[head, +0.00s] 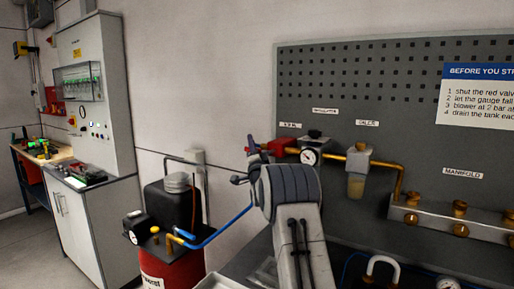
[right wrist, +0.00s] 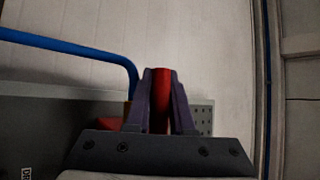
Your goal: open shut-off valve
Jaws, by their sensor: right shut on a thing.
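The shut-off valve's red body (head: 284,145) shows on the pipe at the left end of the perforated panel. My right gripper (head: 253,150) is at its left side. In the right wrist view, the red lever (right wrist: 162,92) stands between the two fingers of this gripper (right wrist: 161,100), and they are shut on it. In the head view, my wrist and fingers hide most of the lever. My left gripper is not in view.
A gauge (head: 310,156) and an oiler bowl (head: 357,172) sit on the pipe right of the valve. A blue hose (head: 222,232) runs from the red tank (head: 165,270). A brass-fitted manifold (head: 445,219) is at the right. A grey cabinet (head: 92,215) stands left.

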